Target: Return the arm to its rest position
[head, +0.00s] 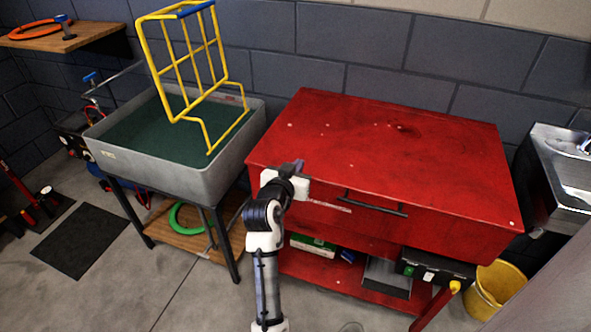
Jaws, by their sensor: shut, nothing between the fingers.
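My arm reaches up from the bottom of the head view, in front of the red workbench (400,130). My gripper (294,167) is at the arm's end, by the left front edge of the red bench top. The fingers are small and dark in this view, and they look closed with nothing held. I cannot tell whether the gripper touches the bench edge or is apart from it.
A grey basin (222,176) on dark legs stands at left, with a yellow wire rack (190,65) in it. A steel sink (560,170) and yellow bucket (497,285) are at right. The red bench top is bare. Open floor (130,290) lies at lower left.

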